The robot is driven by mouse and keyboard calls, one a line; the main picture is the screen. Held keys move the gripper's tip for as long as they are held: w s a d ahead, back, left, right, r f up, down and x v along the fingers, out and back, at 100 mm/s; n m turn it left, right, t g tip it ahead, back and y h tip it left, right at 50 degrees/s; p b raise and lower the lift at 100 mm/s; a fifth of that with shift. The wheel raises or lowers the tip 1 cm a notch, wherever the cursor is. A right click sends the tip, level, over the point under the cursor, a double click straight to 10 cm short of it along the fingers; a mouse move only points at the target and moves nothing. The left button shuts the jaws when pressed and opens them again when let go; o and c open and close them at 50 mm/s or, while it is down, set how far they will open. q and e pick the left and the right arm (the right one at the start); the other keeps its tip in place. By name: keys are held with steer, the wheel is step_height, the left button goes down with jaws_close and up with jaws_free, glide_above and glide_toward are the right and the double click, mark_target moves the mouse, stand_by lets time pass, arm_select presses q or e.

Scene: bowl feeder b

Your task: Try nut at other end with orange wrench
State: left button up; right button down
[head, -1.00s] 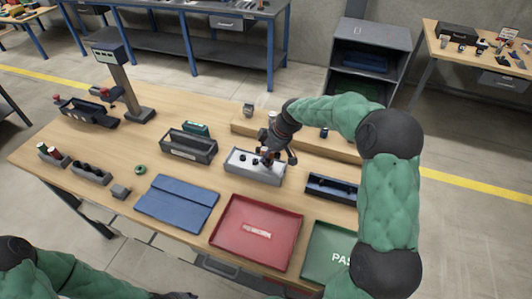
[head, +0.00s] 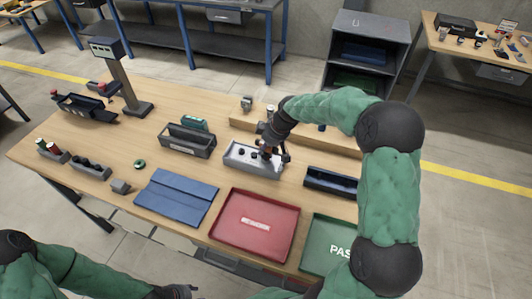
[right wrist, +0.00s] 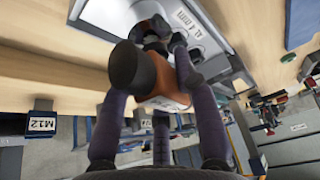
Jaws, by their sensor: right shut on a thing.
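My right gripper (head: 268,150) is over the light grey fixture block (head: 240,160), which has several dark round parts on top. In the right wrist view, the right gripper (right wrist: 155,72) is shut on the orange wrench (right wrist: 165,102), of which only a short orange and black part shows between the fingers. The wrench's far end meets or hovers over the grey block (right wrist: 95,14), which carries "4 mm" lettering; contact is hidden by the fingers. I cannot make out the nut. My left gripper (head: 178,291) is low at the bottom edge, dark and partly cut off, away from the block.
A dark open bin (head: 187,145) stands left of the block and a dark blue tray (head: 330,183) right of it. A red tray (head: 290,222), a green tray (head: 318,250) and a blue mat (head: 176,197) lie in front. A wooden ledge (head: 345,146) runs behind.

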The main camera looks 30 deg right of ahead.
steer(key=shift+a+n+b, duration=0.1)
steer(key=shift+n+b, duration=0.25)
steer(key=shift+n, duration=0.35)
steer(key=shift+r, duration=0.15)
steer(key=shift+r+p, duration=1.55)
steer(key=shift+r, duration=0.85)
